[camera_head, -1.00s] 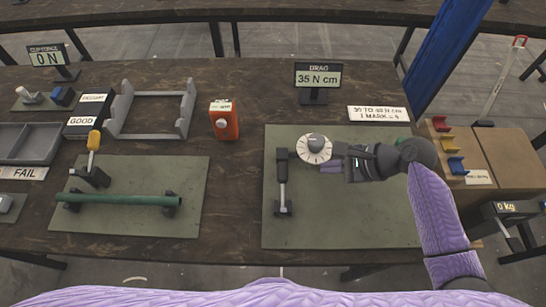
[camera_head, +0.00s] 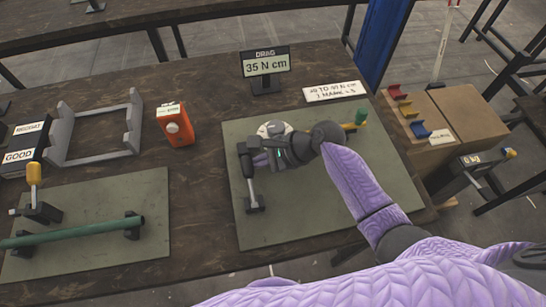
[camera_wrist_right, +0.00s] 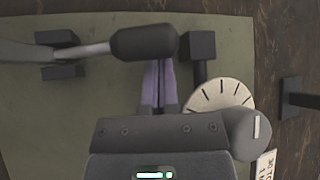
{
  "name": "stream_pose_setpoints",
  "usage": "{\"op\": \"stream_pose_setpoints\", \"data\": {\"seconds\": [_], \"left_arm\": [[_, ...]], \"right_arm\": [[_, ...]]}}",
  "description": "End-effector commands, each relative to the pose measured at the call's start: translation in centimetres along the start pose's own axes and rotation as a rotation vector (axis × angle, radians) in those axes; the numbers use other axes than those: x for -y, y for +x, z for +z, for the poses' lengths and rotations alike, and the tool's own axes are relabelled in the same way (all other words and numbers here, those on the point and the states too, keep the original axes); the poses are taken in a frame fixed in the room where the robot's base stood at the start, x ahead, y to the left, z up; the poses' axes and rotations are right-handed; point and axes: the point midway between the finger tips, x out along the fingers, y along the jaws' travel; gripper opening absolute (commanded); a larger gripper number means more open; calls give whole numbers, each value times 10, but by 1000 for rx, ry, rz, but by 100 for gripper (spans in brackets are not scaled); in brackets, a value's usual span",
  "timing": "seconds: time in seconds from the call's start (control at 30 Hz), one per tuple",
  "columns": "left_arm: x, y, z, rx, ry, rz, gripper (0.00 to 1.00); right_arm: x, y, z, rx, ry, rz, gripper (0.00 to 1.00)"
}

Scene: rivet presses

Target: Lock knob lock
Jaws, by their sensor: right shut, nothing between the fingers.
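The knob's white marked dial (camera_head: 272,128) is at the back left of the right green mat, partly covered by my right gripper. In the right wrist view the dial (camera_wrist_right: 222,92) shows black ticks, with a grey round knob (camera_wrist_right: 250,135) overlapping its near side. The lock lever has a black handle (camera_head: 247,162) and a silver shaft running to a dark block at the mat's front. The black handle (camera_wrist_right: 145,42) lies just beyond my fingertips in the wrist view. My right gripper (camera_head: 260,160) is shut and empty beside the handle; contact is unclear. My left gripper is out of view.
The drag display (camera_head: 265,63) reads 35 N cm. A range card (camera_head: 335,91) lies behind the mat. An orange box (camera_head: 174,125) and a grey frame (camera_head: 132,122) stand left. Another mat holds a green tube (camera_head: 80,232). Coloured bins (camera_head: 405,108) stand right.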

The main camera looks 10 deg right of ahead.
Motion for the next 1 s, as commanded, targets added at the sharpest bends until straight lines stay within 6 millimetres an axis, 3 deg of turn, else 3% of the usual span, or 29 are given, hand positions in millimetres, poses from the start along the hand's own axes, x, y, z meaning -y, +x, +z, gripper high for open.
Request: {"op": "stream_pose_setpoints", "data": {"seconds": [0.4, 1.0], "left_arm": [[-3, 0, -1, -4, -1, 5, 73], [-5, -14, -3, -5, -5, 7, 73]], "right_arm": [[0, 3, 1, 0, -1, -1, 0], [1, -5, 8, 0, -73, -78, 0]]}}
